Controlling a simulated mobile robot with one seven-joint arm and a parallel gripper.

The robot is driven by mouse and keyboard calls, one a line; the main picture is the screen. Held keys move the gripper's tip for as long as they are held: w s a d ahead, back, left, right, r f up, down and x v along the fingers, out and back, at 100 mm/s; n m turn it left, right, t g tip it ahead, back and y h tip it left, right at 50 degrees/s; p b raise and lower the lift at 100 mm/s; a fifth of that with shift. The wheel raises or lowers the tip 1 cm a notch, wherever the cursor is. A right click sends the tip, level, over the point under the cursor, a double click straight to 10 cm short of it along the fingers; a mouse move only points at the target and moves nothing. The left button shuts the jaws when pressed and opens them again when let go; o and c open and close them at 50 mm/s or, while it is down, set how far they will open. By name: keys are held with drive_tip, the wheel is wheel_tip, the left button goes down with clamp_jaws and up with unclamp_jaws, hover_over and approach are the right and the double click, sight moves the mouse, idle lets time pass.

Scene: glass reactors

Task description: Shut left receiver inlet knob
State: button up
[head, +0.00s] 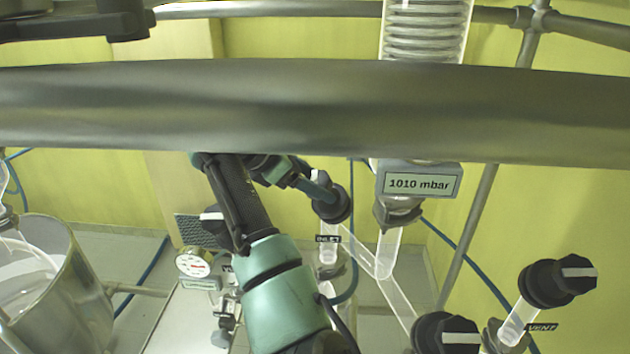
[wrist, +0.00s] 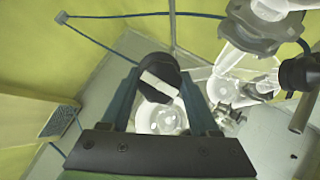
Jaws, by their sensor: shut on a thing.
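The inlet knob (head: 333,207) is black and sits on a glass stem above the INLET label (head: 328,239), near the middle of the head view. In the wrist view the knob (wrist: 158,72) shows a white bar slanting down to the right. My gripper (head: 318,190) reaches it from the upper left, with its teal fingers on the knob. In the wrist view my gripper (wrist: 160,84) has one finger on each side of the knob and is shut on it. A glass vessel (wrist: 162,118) shows below the knob.
A thick metal rail (head: 300,105) crosses in front. A 1010 mbar display (head: 418,184) and slanted glass tubes (head: 385,262) stand right of the knob. A vent knob (head: 558,280) and another black knob (head: 445,333) are lower right. A metal pot (head: 75,290) stands left.

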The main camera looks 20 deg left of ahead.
drive_tip(key=m, duration=0.4)
drive_tip(key=m+g, duration=0.1)
drive_tip(key=m, duration=0.2)
drive_tip(key=shift+r+m+g+h, duration=0.15)
drive_tip(key=shift+m+g+h, duration=0.15)
drive_tip(key=shift+m+h, duration=0.1)
drive_tip(key=m+g, duration=0.1)
drive_tip(key=m, duration=0.2)
drive_tip(key=shift+m, duration=0.4)
drive_tip(key=shift+w+r+m+g+y, duration=0.1)
drive_tip(key=shift+m+g+y, duration=0.25)
drive_tip(key=shift+m, duration=1.15)
drive_tip(key=shift+m, duration=0.3)
drive_tip(key=o, duration=1.4)
